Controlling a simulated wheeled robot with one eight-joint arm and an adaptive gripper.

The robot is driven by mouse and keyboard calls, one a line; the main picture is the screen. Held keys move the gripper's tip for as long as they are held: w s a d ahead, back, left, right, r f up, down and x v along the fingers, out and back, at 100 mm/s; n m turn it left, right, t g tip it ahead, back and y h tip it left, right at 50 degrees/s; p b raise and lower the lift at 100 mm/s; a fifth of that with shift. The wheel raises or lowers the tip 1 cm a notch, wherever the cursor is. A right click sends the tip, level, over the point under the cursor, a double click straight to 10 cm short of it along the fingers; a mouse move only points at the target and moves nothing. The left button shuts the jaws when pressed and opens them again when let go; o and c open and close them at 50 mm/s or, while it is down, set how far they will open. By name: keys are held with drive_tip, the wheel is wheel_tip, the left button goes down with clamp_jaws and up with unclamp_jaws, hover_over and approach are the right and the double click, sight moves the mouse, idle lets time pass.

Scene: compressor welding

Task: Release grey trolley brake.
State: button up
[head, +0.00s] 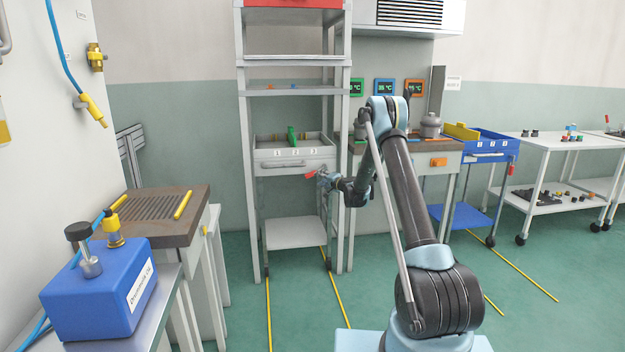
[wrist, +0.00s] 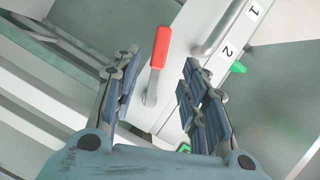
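The grey trolley (head: 293,168) stands inside a tall grey frame, with a tray top labelled 1, 2 and 3. Its brake lever has a red handle (wrist: 160,47) and a grey metal shank; the red also shows in the head view (head: 310,174), at the trolley's front right. My gripper (head: 325,182) is beside that corner. In the wrist view my gripper (wrist: 160,62) is open, with blue-grey padded fingers on either side of the lever. Gaps show between the handle and both fingers. I cannot tell how deep the lever sits between them.
Posts of the tall frame (head: 247,140) stand close around the trolley. A workbench (head: 447,147) and a blue trolley (head: 487,150) are to the right, with white tables beyond. A blue box (head: 95,300) and a grooved bench (head: 150,215) are at left. Green floor is open in front.

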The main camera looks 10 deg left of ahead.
sight(312, 175)
drive_tip(key=x, duration=1)
drive_tip(key=shift+d, duration=0.1)
clamp_jaws()
